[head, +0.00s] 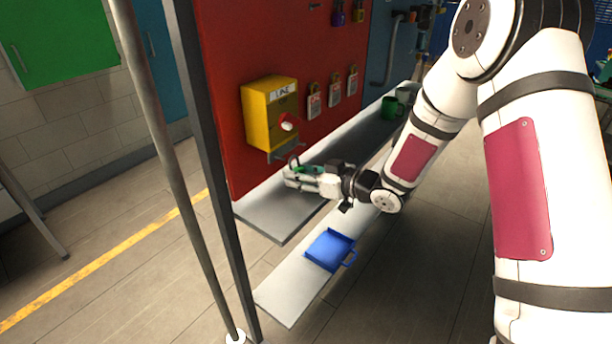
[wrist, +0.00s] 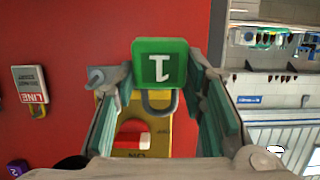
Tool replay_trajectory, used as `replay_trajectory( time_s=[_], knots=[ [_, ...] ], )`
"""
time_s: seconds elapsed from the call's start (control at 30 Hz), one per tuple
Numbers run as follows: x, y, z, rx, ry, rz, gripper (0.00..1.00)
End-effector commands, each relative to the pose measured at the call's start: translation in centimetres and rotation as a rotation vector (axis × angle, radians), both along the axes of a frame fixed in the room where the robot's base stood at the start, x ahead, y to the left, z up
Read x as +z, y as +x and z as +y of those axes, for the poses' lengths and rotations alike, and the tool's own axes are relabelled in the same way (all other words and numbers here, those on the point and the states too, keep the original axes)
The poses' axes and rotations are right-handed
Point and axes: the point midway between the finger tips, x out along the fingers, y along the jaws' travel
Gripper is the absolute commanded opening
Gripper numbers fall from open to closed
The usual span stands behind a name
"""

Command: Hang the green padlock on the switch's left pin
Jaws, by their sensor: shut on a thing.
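The green padlock (wrist: 160,62), marked 1, is between the fingers of my gripper (head: 291,176). In the wrist view it appears inverted, its grey shackle (wrist: 160,103) pointing down the picture. My gripper is shut on it. The yellow switch box (head: 262,118) hangs on the red panel, with a red and white knob (head: 289,122) and a grey pin bracket (head: 284,153) below. My gripper is just below and in front of that bracket. One grey pin (wrist: 98,77) shows left of the padlock in the wrist view; the other is hidden. I cannot tell whether shackle and pin touch.
Several tagged padlocks (head: 314,105) hang right of the box; purple (head: 338,17) and yellow (head: 359,14) ones hang higher. A grey shelf (head: 270,222) lies under my gripper, with a green mug (head: 390,107) farther back. A blue tray (head: 330,250) sits lower in front. A dark post (head: 215,170) stands left.

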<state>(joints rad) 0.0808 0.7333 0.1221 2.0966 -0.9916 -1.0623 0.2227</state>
Motion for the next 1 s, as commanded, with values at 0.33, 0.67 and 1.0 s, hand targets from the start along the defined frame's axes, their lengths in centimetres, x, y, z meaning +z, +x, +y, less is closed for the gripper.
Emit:
replay_trajectory(
  time_s=[0.33, 0.67, 1.0],
  knots=[
    [-0.2, 1.3, 1.6, 0.001, 0.001, -0.003, 0.07],
    [-0.3, 2.4, 3.0, 0.001, 0.000, -0.002, 0.07],
    [-1.1, 3.1, 3.8, 0.000, 0.001, -0.001, 0.07]
  ],
)
